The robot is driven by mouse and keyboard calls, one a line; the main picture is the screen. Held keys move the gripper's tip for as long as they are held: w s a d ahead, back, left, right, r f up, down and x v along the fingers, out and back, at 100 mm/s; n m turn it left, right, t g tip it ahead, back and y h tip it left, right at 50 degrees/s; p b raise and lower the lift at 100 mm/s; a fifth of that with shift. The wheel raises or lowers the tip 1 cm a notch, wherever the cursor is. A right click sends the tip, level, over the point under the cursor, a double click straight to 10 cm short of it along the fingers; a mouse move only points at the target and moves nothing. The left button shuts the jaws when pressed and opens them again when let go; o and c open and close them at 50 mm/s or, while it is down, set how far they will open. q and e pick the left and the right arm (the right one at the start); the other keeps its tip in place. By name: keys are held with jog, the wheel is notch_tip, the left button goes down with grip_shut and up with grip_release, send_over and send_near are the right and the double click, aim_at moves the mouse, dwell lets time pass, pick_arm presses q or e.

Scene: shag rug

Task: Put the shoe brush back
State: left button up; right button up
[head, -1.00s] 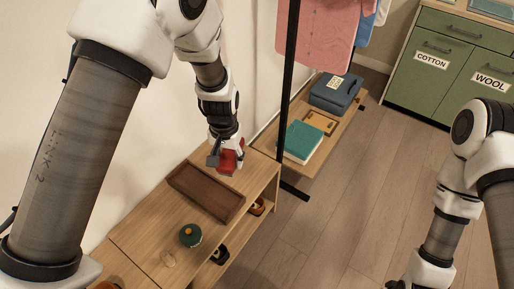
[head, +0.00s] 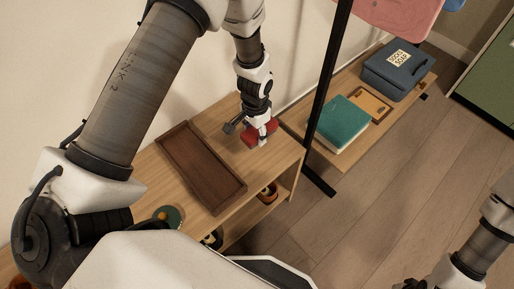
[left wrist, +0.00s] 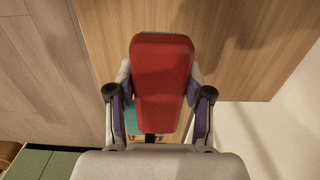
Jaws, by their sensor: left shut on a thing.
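The shoe brush appears to be the red, rounded block (left wrist: 162,85) held between the fingers of my left gripper (left wrist: 158,112). In the head view the red brush (head: 260,133) is at the tips of my left gripper (head: 259,132), over the right end of the wooden bench. I cannot tell whether it touches the bench top. No bristles show. A dark brown empty tray (head: 203,168) lies on the bench just left of the gripper. My right gripper (head: 408,284) is mostly cut off at the bottom edge.
The bench (head: 215,117) has a lower shelf with shoes (head: 268,193). A round green tin (head: 168,215) sits near the tray. A black post (head: 328,90) rises right of the gripper. Beyond it, a low shelf holds a teal book (head: 343,122) and a blue box (head: 399,68).

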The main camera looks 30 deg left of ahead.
aim_at(255, 150)
pick_arm(q)
notch_tip(255, 150, down, 6)
jog(key=shift+r+b, duration=0.1)
jog(key=shift+b, duration=0.4)
jog(key=o, duration=1.2)
notch_tip(255, 150, up, 12)
jog(key=p, duration=0.3)
jog(key=shift+r, duration=0.1)
